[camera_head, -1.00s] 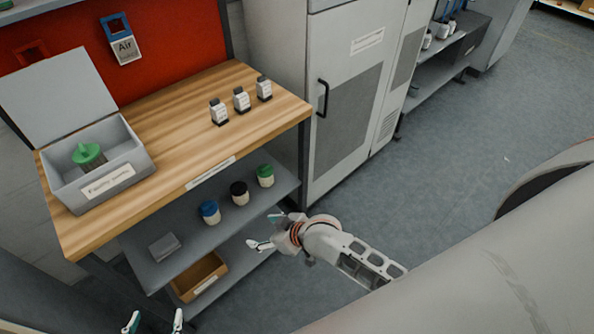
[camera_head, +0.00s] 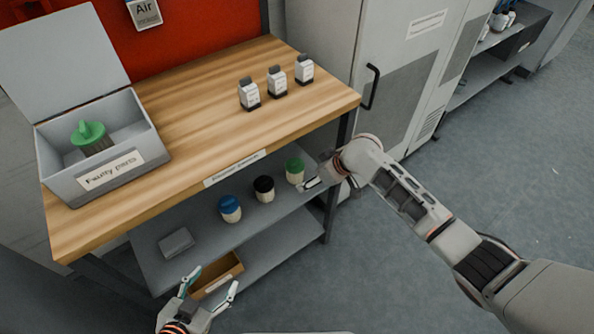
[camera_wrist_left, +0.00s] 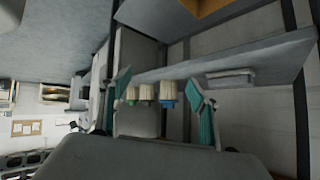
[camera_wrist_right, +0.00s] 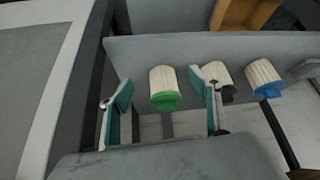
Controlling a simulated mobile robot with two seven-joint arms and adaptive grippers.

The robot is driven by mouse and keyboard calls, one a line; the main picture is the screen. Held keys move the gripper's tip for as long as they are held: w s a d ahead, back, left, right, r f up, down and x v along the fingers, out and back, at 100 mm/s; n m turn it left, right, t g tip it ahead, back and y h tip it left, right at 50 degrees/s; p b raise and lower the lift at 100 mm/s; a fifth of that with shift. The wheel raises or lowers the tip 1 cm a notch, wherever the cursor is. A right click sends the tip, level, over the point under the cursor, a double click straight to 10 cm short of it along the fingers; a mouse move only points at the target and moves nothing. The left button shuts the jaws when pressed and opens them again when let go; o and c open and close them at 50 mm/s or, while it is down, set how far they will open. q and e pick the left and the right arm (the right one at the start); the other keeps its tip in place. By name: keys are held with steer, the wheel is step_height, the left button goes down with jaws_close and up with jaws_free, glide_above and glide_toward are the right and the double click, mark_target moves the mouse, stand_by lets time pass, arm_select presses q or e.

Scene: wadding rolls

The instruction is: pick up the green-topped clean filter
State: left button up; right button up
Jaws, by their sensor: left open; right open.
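The clean filter with a green top (camera_head: 295,171) stands at the right end of the middle shelf, a pale ribbed body under a green cap. In the right wrist view the green-topped filter (camera_wrist_right: 163,88) appears between the spread fingers, closer to the left one in depth unclear. My right gripper (camera_head: 312,186) is open and empty, beside this filter at the shelf's front edge. My left gripper (camera_head: 211,283) is open and empty, low in front of the bench near the wooden bin. Another green-topped filter (camera_head: 91,137), with a dark body, sits in the faulty parts box.
A black-topped filter (camera_head: 264,189) and a blue-topped filter (camera_head: 230,208) stand left of the green one on the shelf (camera_head: 200,230). A grey block (camera_head: 176,242) lies further left. The worktop (camera_head: 200,110) overhangs the shelf; a bench leg (camera_head: 333,195) stands at the right.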

mark_target(297, 165)
steer(key=shift+w+a+f, duration=0.2)
steer(key=shift+w+a, duration=0.2)
steer(key=shift+a, duration=0.15)
steer(key=shift+w+a+r+b, duration=0.1)
steer(key=shift+w+a+b, duration=0.2)
steer(key=shift+w+a, duration=0.1)
steer(key=w+a+b, duration=0.2)
steer(key=w+a, duration=0.1)
steer(key=shift+a+f, duration=0.1)
steer(key=shift+f, duration=0.1)
steer(key=shift+w+a+f, duration=0.15)
steer(key=shift+a+f, duration=0.05)
steer(key=shift+f, duration=0.1)
steer(key=shift+w+f+b, duration=0.1)
steer(key=shift+b, duration=0.2)
steer(key=shift+w+a+r, duration=0.1)
steer(key=shift+r, duration=0.15)
arm_select(q)
steer(key=shift+w+a+f, duration=0.1)
steer(key=shift+w+f, duration=0.45)
steer(key=shift+w, duration=0.1)
arm_select(e)
steer(key=c, duration=1.2)
